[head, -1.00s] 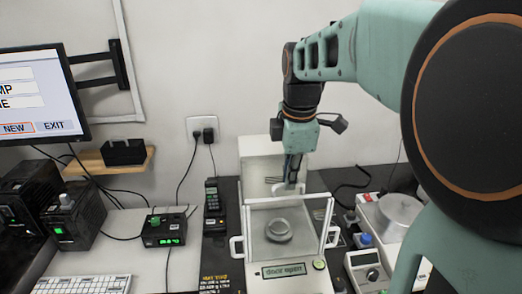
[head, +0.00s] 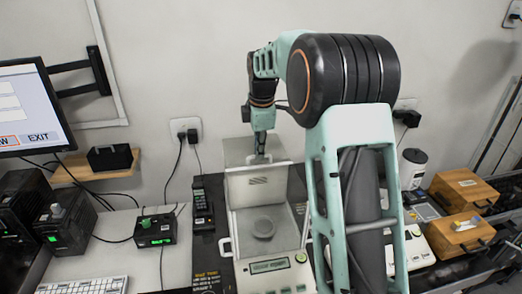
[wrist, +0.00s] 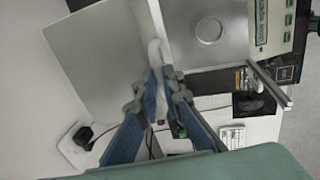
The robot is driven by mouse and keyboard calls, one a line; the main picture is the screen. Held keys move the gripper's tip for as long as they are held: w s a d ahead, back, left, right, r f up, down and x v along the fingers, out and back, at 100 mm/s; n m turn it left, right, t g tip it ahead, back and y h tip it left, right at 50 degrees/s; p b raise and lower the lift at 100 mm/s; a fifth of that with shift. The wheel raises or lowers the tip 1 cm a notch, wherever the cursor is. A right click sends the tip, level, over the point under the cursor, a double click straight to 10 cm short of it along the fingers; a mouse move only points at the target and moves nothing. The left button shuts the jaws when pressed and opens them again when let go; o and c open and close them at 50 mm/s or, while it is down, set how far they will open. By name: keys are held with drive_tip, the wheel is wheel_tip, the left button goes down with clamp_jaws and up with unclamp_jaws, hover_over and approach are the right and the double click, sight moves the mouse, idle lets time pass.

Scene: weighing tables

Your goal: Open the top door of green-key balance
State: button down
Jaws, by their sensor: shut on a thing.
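The display reads "door open" in the wrist view (wrist: 262,22). My gripper (head: 260,153) is at the rear top edge of the chamber, by the white top-door handle. In the wrist view my gripper (wrist: 161,76) is shut on this white handle (wrist: 156,54). The fingers partly hide the handle.
A side handle (head: 225,247) sticks out at the chamber's left. A black handset (head: 201,205) and a small green-display box (head: 155,230) stand further left. Another device (head: 415,245) is partly hidden behind my arm at right. Wooden boxes (head: 462,190) stand farther right.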

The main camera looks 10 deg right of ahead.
drive_tip(key=shift+w, duration=0.1)
drive_tip(key=c, duration=2)
unclamp_jaws()
drive_tip(key=shift+c, duration=0.2)
drive_tip(key=shift+r, duration=0.1)
wheel_tip(320, 180, up, 12)
drive_tip(key=s, duration=0.2)
drive_tip(key=shift+s, duration=0.2)
drive_tip(key=shift+f, duration=0.2)
